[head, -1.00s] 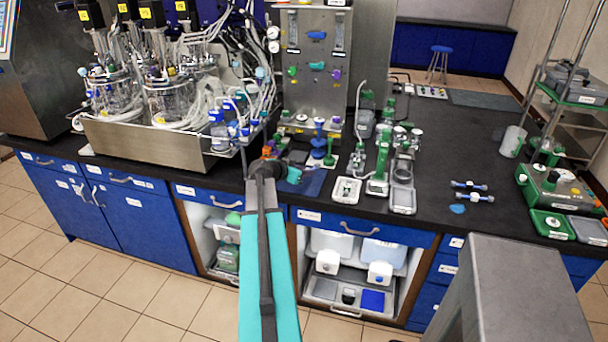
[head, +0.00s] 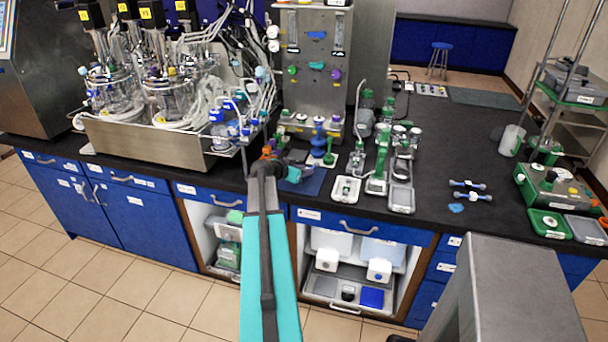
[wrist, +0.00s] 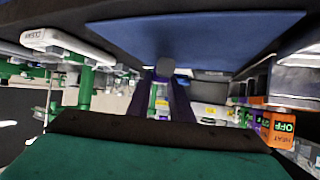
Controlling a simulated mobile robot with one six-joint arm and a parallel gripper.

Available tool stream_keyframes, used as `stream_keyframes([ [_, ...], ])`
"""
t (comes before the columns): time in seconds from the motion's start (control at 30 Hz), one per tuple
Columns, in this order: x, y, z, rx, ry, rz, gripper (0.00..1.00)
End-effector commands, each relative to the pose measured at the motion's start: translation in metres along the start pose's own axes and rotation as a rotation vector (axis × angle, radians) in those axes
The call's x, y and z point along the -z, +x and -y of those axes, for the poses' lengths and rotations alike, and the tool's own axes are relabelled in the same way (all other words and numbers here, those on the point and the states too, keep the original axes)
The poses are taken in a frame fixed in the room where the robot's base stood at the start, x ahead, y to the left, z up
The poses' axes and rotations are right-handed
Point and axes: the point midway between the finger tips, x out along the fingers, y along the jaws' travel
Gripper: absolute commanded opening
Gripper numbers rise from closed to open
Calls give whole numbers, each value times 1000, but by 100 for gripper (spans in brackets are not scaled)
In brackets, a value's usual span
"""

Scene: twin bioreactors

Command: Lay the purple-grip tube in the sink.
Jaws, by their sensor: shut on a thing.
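My gripper (wrist: 166,95) is low over the bench near its front edge, beside the blue mat (wrist: 200,38). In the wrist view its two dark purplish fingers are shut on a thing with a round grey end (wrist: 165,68). Whether this is the purple-grip tube I cannot tell, since most of it is hidden between the fingers. In the head view the teal part of my gripper (head: 294,175) shows above the blue mat (head: 312,183), and the fingertips are too small to make out. I cannot make out a sink in either view.
The steel bioreactor tray (head: 140,143) stands left of my gripper. A steel panel (head: 313,100) rises behind it. Green-fitted glassware and a small grey tray (head: 401,199) stand to the right. An orange display (wrist: 280,127) is close on the right in the wrist view.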

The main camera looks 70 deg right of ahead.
Motion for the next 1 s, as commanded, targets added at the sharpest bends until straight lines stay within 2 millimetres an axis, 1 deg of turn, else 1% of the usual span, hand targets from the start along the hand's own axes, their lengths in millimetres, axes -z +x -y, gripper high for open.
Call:
stream_keyframes([
  [0.17, -12, 6, 0, 1, -1, 1, 0],
  [0.3, -16, 9, 0, 1, -1, -1, 0],
  [0.83, -20, 11, 0, 1, 0, 0, 0],
  [0.87, -20, 11, 0, 1, 0, 0, 21],
  [0.9, -19, 10, 0, 1, 0, 0, 28],
  [0.97, -19, 10, 0, 1, 0, 0, 38],
  [1.0, -19, 10, 0, 1, 0, 0, 38],
])
